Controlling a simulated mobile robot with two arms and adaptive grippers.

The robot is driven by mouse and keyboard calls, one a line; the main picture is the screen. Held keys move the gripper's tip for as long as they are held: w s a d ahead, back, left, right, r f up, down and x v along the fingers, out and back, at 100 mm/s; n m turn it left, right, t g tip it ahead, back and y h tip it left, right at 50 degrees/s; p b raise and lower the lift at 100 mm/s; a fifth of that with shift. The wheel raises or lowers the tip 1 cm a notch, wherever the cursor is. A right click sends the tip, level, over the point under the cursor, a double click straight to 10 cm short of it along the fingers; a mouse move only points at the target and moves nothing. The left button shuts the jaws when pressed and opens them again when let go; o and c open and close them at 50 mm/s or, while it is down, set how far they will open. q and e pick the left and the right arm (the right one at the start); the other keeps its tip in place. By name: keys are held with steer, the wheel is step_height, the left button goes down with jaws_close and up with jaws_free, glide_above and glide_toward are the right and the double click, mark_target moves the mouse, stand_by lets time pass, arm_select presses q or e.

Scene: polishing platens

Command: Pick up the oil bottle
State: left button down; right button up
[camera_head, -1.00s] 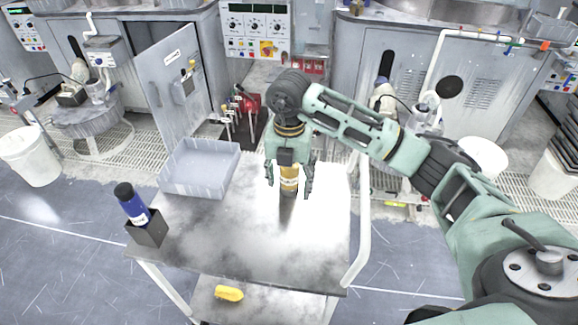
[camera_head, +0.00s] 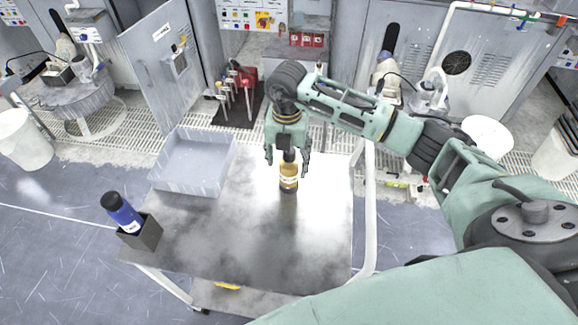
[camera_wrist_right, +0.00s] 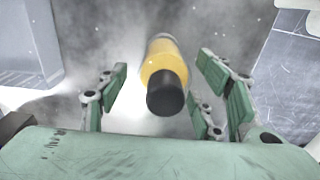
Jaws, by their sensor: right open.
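The oil bottle (camera_head: 288,178), amber with a black cap and a pale label, stands upright on the metal cart top (camera_head: 240,235). My right gripper (camera_head: 288,160) is open above it, with its fingers on either side of the cap. In the right wrist view the bottle (camera_wrist_right: 164,68) shows cap-first between the open fingers (camera_wrist_right: 165,105), with gaps on both sides. The left gripper is not in view.
A grey open bin (camera_head: 192,165) sits at the cart's back left. A blue bottle (camera_head: 124,214) stands in a dark holder (camera_head: 146,236) at the left corner. A yellow object (camera_head: 228,286) lies on the lower shelf. The cart's front middle is clear.

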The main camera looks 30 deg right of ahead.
step_height(320, 180, down, 2)
steer(key=shift+w+f, duration=0.15)
steer(key=shift+f, duration=0.05)
steer(key=shift+d+f, duration=0.1)
steer(key=shift+f, duration=0.1)
steer(key=c, duration=1.2)
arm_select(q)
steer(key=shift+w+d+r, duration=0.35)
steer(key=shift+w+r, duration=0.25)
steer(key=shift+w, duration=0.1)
arm_select(e)
steer(key=c, duration=0.3)
steer(key=shift+r, duration=0.1)
